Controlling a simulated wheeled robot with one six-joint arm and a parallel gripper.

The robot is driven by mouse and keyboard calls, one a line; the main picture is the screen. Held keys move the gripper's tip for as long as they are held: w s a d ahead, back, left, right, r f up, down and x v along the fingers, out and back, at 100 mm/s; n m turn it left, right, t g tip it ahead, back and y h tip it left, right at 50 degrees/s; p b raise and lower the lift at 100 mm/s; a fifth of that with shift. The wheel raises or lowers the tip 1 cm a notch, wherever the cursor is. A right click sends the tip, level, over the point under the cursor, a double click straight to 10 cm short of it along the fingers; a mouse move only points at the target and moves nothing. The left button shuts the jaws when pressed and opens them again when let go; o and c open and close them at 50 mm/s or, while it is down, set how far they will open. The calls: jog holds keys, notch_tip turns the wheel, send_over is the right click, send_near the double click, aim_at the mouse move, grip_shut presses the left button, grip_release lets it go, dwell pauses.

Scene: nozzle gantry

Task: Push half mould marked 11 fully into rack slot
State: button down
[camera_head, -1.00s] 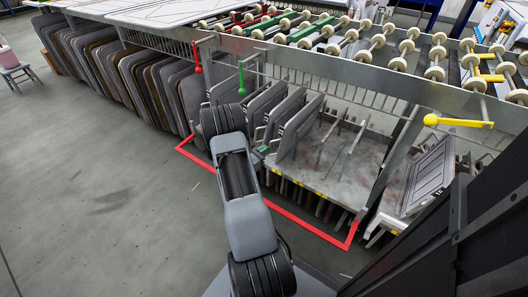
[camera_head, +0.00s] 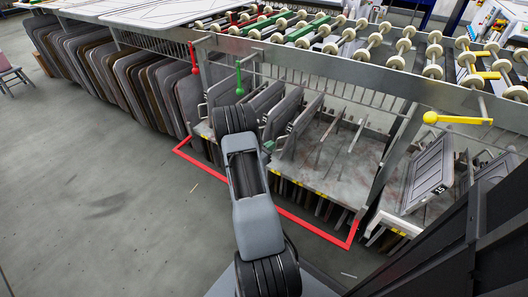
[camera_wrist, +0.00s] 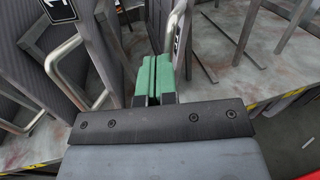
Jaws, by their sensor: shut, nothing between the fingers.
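My gripper's green fingers (camera_wrist: 153,80) are shut and empty in the wrist view; the tip also shows in the head view (camera_head: 268,146), at the front of the rack. Left of the fingers stands a grey half mould (camera_wrist: 32,75) with a bent metal handle and a black label, of which only a "1" shows. Another handle (camera_wrist: 176,25) with a partly seen label rises just behind and right of the fingers; contact cannot be told. In the head view, several grey half moulds (camera_head: 303,122) stand upright in the rack (camera_head: 345,178). I cannot read a full 11 on any of them.
Rack slots right of these moulds are empty, with metal dividers. A mould marked 15 (camera_head: 428,175) leans at the right. A red floor line (camera_head: 310,228) runs before the rack. Roller beams (camera_head: 330,60) lie above.

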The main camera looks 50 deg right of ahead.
jog(key=w+a+p, duration=0.2)
jog(key=a, duration=1.2)
jog(key=shift+p, duration=0.4)
jog(key=shift+r, duration=0.1)
jog(key=s+a+r+m+g+y+p, duration=0.1)
jog(key=a+r+m+y+p, duration=0.2)
jog(key=r, duration=0.5)
jog(key=s+a+r+m+g+y+p, duration=0.1)
jog(key=s+a+r+m+y+p, duration=0.15)
jog(key=r+p, duration=0.45)
jog(key=a+r+m+g+y+p, duration=0.1)
jog(key=a+r+m+y+p, duration=0.2)
jog(key=r, duration=0.7)
jog(key=s+a+r+m+t+y+p, duration=0.2)
jog(key=a+r+m+t+y+p, duration=0.2)
jog(key=a+r+p, duration=0.4)
jog(key=s+a+r+m+t+y+p, duration=0.2)
jog(key=a+r+t+y+p, duration=0.3)
jog(key=a+r, duration=0.7)
notch_tip(320, 180, up, 5)
jog(key=m+p, duration=0.1)
jog(key=p, duration=0.1)
jog(key=shift+a+f+m+p, duration=0.2)
jog(key=shift+a+m+p, duration=0.1)
jog(key=shift+m+p, duration=0.1)
jog(key=shift+y, duration=0.25)
